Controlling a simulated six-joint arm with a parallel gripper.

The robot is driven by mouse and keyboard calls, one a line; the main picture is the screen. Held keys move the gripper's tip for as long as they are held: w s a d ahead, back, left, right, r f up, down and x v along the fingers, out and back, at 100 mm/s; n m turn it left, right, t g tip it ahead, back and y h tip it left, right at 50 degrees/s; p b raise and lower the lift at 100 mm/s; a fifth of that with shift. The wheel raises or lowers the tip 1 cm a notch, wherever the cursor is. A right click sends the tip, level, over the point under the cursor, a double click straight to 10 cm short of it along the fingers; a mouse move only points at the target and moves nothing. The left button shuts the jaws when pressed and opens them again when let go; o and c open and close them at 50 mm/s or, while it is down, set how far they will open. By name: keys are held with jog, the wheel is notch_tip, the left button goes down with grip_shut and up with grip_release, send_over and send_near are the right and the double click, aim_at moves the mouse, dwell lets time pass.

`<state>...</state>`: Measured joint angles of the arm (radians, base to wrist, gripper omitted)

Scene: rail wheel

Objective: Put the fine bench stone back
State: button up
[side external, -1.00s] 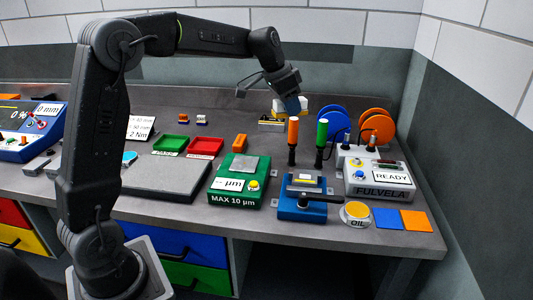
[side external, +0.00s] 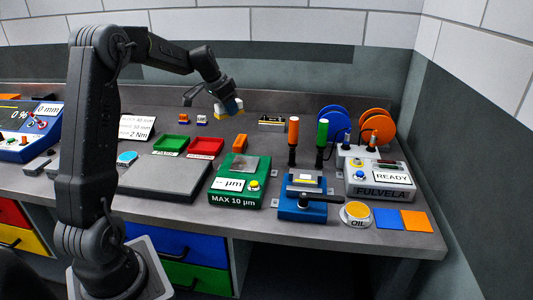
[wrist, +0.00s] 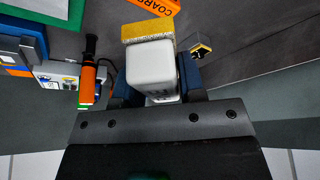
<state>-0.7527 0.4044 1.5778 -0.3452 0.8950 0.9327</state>
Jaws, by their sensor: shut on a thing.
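My gripper (side external: 232,104) is shut on a white block (wrist: 152,68) with a yellow, rough-edged part (wrist: 147,30) at its far end. Dark blue fingers grip the white block from both sides in the wrist view. In the side view the white-and-yellow block (side external: 222,112) is at the fingertips above the back of the bench, partly hidden by the gripper. I see no mark naming it as the fine stone. An orange block (side external: 240,143) lies on the bench; its visible lettering in the wrist view (wrist: 152,5) begins "COARS".
A black-and-yellow holder (side external: 271,121) stands at the back. Orange (side external: 293,130) and green (side external: 322,133) handled tools stand upright to its right. Green (side external: 171,145) and red (side external: 206,147) trays are in front-left.

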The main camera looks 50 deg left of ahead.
jog(key=x, duration=0.3)
jog(key=shift+d+f, duration=0.25)
jog(key=shift+d, duration=0.15)
send_over(269, 152)
jog(key=s, duration=0.1)
notch_tip(269, 152, down, 6)
jog(key=shift+a+f, duration=0.1)
jog(key=shift+f, duration=1.95)
jog(key=shift+f, duration=0.15)
jog(key=o, duration=1)
jog(key=shift+c, duration=0.2)
